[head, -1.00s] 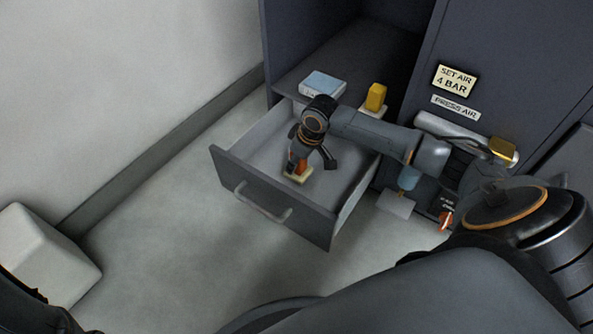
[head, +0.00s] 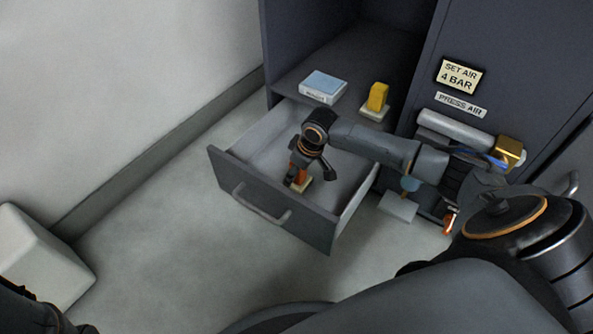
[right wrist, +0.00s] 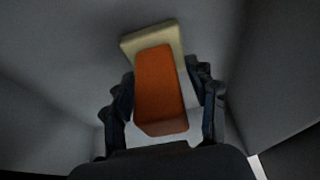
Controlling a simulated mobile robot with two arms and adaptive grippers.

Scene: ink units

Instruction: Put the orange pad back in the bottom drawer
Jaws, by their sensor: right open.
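The orange pad (right wrist: 160,85) lies on a cream base (right wrist: 130,43) inside the open bottom drawer (head: 262,207). In the head view the orange pad (head: 299,167) is partly hidden by my right gripper (head: 309,178). My right gripper also shows in the right wrist view (right wrist: 163,90). It is open, with one finger on each side of the orange block, and small gaps show between fingers and block. A dark part of my own body shows at the lower left of the head view, but no left gripper can be made out.
A blue-topped box (head: 323,86) and a yellow block (head: 378,97) on a pale base stand on the shelf above the drawer. Drawer walls surround my right gripper. A pale box (head: 40,262) stands at the left. The floor before the drawer is clear.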

